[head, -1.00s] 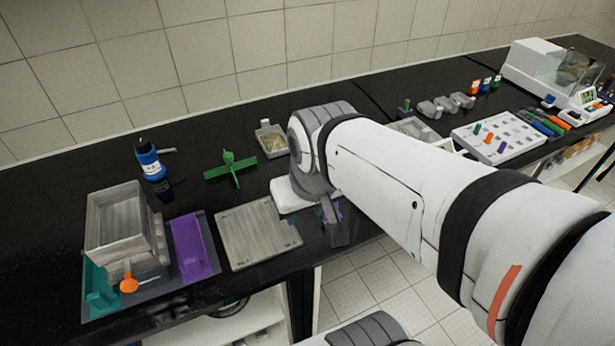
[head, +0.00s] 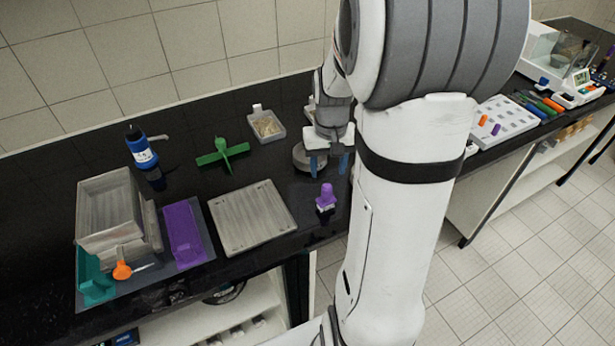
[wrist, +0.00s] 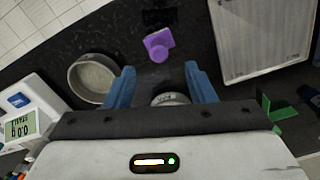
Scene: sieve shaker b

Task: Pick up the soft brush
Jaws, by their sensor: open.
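A small upright purple piece with a pale lower part (head: 326,198) stands on the black bench, right of the grey slab; it may be the soft brush, but I cannot tell for sure. It also shows in the wrist view (wrist: 158,46), beyond the fingertips and clear of them. My gripper (head: 329,166) has its blue fingers apart and pointing down, behind the purple piece in the head view. In the wrist view my gripper (wrist: 160,80) has a small round pale thing (wrist: 170,99) showing low between its fingers; I cannot tell whether it touches them.
A round grey pan (wrist: 93,78) is close beside one finger. A scale with a display (wrist: 22,128) is at the wrist view's left.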

